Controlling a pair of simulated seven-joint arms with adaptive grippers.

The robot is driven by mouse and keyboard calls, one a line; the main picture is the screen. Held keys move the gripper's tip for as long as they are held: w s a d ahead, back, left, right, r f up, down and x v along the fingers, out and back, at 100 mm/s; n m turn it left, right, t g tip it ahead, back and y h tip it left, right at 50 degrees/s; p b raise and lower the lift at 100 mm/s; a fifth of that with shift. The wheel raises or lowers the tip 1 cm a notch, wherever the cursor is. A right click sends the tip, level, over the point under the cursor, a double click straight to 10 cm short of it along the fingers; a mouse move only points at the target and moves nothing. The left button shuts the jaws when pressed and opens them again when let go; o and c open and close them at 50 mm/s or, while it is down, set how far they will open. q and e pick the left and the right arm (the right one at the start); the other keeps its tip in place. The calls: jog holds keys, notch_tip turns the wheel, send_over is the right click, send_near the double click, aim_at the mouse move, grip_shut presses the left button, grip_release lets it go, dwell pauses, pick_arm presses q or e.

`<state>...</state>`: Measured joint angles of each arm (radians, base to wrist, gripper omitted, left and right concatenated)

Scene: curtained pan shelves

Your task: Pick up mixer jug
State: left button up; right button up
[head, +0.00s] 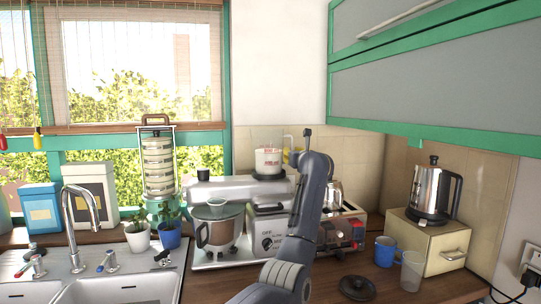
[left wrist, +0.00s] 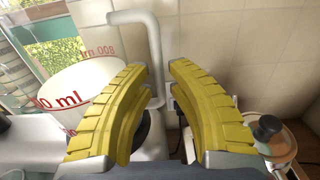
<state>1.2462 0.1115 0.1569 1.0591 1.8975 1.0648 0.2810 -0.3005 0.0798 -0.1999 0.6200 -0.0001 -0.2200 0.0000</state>
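The mixer jug (head: 268,161) is white with red markings and sits on top of the grey stand mixer (head: 240,188) in the head view. In the left wrist view the jug (left wrist: 75,92) is at the left, with red "ml" print. Its white tube handle (left wrist: 154,55) lines up with the gap between my fingertips. My left gripper (head: 294,157) is at the jug's right, handle side, partly hidden by my arm. In the left wrist view its yellow fingers (left wrist: 158,68) are apart, with no clear contact on the handle. My right gripper is not in view.
A steel kettle (head: 333,195) and a red-fronted appliance (head: 342,233) stand right of the mixer. A blue mug (head: 385,251), a clear cup (head: 411,271) and a black lid (head: 357,287) are on the counter. Green-edged cupboards (head: 430,90) overhang the right. A sink (head: 115,290) is at left.

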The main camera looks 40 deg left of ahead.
pick_arm(q)
jog(key=shift+w+a, duration=0.2)
jog(key=shift+a, duration=0.05)
jog(key=shift+o, duration=0.3)
grip_shut()
jog(key=shift+r, duration=0.25)
